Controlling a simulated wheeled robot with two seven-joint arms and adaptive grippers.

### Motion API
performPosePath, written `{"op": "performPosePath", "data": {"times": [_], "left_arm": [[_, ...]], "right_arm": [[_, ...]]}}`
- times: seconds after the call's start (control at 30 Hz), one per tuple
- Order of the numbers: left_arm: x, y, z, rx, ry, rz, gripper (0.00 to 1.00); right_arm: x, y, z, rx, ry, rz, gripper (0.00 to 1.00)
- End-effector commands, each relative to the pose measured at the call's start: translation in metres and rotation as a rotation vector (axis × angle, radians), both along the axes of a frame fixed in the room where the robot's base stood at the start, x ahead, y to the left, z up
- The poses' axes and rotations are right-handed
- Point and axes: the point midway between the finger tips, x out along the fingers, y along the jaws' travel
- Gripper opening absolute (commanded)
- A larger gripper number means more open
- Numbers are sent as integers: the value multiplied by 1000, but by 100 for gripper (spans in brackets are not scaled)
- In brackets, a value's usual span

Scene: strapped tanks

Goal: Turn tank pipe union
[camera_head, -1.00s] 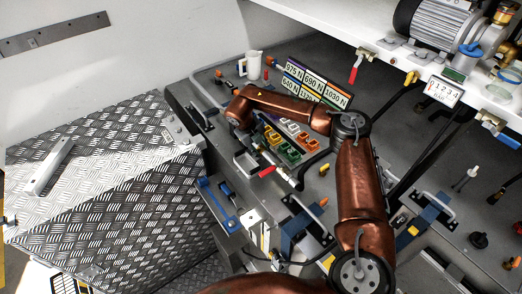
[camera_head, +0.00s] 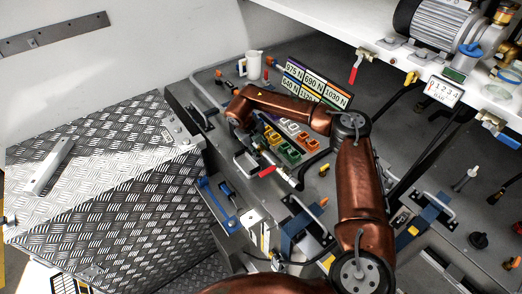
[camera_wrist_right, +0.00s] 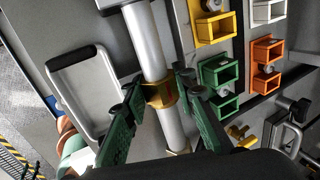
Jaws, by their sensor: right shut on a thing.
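In the right wrist view a silver pipe (camera_wrist_right: 146,45) runs from top to bottom. A brass-yellow union (camera_wrist_right: 160,94) sits around it. My right gripper (camera_wrist_right: 157,92) has its two green fingers on either side of the union, shut on it. The fingers partly cover the union's sides. In the head view my copper right arm reaches over the bench and hides much of the pipework below it. My left gripper is not in view.
Green bins (camera_wrist_right: 218,72), orange bins (camera_wrist_right: 265,50) and a metal handle (camera_wrist_right: 98,133) flank the pipe. A white jug (camera_head: 253,65) and a label board (camera_head: 312,84) stand behind my arm. A ribbed metal box (camera_head: 110,190) is at left.

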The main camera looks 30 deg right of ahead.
Motion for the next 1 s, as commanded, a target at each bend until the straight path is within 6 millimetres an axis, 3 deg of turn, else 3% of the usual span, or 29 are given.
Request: {"op": "performPosePath", "data": {"times": [0.1,0.3,0.63,0.87,1.0], "left_arm": [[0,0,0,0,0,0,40],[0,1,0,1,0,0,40],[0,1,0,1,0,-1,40],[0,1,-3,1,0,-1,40],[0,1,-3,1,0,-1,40]], "right_arm": [[0,-1,0,18,1,-3,0],[0,-1,-1,215,17,-5,0],[0,-1,0,252,19,-2,0],[0,-1,-1,459,36,-6,0],[0,0,0,491,38,0,0]]}}
